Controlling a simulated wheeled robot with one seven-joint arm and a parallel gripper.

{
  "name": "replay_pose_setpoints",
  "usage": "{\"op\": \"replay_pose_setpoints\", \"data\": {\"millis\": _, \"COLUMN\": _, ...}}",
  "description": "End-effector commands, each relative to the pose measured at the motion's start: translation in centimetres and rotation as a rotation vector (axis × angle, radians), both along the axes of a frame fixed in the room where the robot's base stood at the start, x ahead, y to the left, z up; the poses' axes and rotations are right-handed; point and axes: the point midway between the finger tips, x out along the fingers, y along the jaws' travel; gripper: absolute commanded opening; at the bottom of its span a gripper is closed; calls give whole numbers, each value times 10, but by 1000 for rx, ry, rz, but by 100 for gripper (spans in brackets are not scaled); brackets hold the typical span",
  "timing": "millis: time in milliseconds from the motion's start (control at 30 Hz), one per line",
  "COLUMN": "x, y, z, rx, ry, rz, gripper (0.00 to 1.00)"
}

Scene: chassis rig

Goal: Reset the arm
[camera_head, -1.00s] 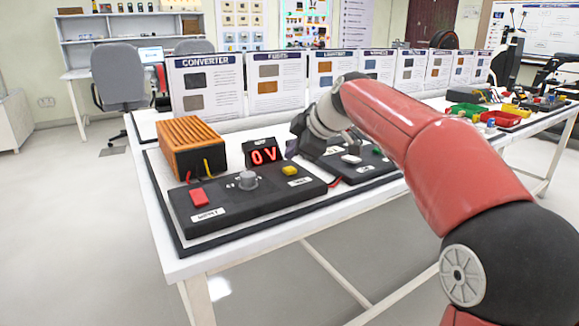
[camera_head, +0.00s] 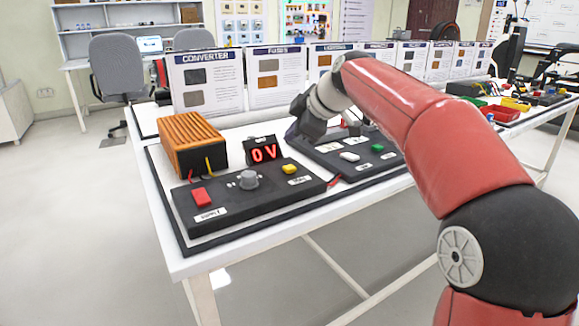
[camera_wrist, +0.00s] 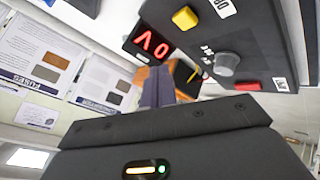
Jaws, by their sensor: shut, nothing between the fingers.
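My red and black arm reaches in from the right in the head view. My gripper (camera_head: 296,134) is above the table behind the second panel, to the right of the display. In the wrist view its narrow fingers (camera_wrist: 158,88) are together with nothing between them. The black control panel (camera_head: 228,206) has a red button (camera_head: 201,197), a grey knob (camera_head: 248,180) and a yellow button (camera_head: 290,169). The display (camera_head: 263,153) reads 0 V. My gripper appears apart from the panel's controls. The wrist view is upside down.
An orange-ribbed converter box (camera_head: 192,143) stands at the left of the white table (camera_head: 183,262). A second panel (camera_head: 358,160) with white and green buttons lies beneath my arm. Upright information boards (camera_head: 207,82) line the back. Red and yellow bins (camera_head: 500,113) are farther right.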

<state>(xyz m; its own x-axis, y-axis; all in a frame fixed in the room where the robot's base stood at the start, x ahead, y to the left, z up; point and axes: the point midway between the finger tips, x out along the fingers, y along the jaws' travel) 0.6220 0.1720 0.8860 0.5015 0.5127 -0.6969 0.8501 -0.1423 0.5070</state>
Motion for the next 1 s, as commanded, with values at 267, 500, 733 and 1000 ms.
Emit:
{"op": "replay_pose_setpoints", "data": {"millis": 267, "x": -56, "y": -22, "z": -13, "rx": -8, "ry": 115, "rz": -209, "gripper": 0}}
{"op": "replay_pose_setpoints", "data": {"millis": 500, "x": -178, "y": -89, "z": -61, "rx": 66, "ry": 301, "rz": -716, "gripper": 0}}
{"op": "replay_pose_setpoints", "data": {"millis": 733, "x": -289, "y": -147, "z": -131, "rx": 225, "ry": 420, "rz": -1162, "gripper": 0}}
{"op": "replay_pose_setpoints", "data": {"millis": 1000, "x": -344, "y": -171, "z": -181, "rx": 342, "ry": 480, "rz": -1393, "gripper": 0}}
